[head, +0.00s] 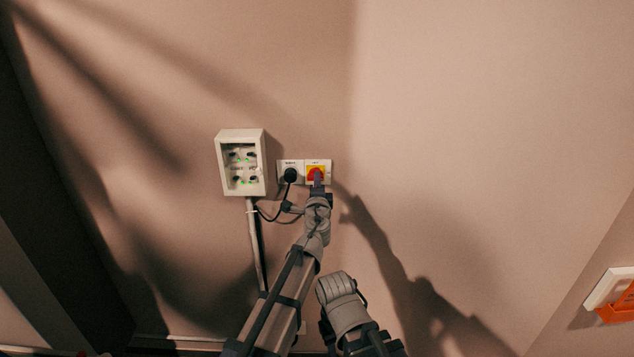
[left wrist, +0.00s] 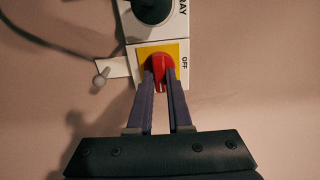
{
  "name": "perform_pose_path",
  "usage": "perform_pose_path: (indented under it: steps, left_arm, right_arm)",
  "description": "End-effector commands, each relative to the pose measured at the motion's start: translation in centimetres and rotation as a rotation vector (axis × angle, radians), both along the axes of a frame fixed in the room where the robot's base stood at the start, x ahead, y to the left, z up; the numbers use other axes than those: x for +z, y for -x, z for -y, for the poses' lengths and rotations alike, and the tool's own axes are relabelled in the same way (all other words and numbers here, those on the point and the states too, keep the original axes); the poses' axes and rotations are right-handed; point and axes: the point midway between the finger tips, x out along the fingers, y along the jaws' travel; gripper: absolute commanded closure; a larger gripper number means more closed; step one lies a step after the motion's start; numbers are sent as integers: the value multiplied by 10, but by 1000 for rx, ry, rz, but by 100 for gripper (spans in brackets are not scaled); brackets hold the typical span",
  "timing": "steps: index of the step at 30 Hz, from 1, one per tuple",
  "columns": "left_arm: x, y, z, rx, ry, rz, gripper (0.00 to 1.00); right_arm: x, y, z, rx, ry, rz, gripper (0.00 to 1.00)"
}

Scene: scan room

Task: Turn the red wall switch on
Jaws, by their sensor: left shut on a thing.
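The red wall switch (head: 313,172) is a red rotary handle on a yellow plate, set in a white wall plate. It also shows in the left wrist view (left wrist: 159,66), with the word OFF printed at the plate's right side there. My left gripper (head: 317,181) reaches up to the switch. In the left wrist view its two fingers (left wrist: 160,85) are shut on the red handle, one on each side. The fingertips hide part of the handle. My right arm shows at the lower middle of the head view, but its fingertips cannot be made out.
A black plug (head: 290,175) with a dark cable sits in the socket left of the switch. A pale box (head: 240,163) with green lights hangs farther left, with a conduit (head: 254,240) below. An orange and white thing (head: 612,297) is at far right.

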Motion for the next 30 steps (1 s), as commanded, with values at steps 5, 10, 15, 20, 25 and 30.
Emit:
perform_pose_path:
  steps: [5,10,15,20,25,30]
  left_arm:
    - [-1,1,0,-1,-4,0,100]
    - [-1,1,0,-1,-4,0,100]
    - [0,1,0,-1,-4,0,67]
    - [0,1,0,-1,-3,0,52]
    - [0,0,0,0,-3,0,52]
    - [0,5,-1,0,-3,0,52]
  right_arm:
    - [0,0,0,0,0,0,59]
    - [0,0,0,0,0,0,59]
    - [0,0,0,0,0,0,59]
    - [0,0,0,0,0,0,59]
    - [0,0,0,0,0,0,59]
    - [0,0,0,0,0,0,59]
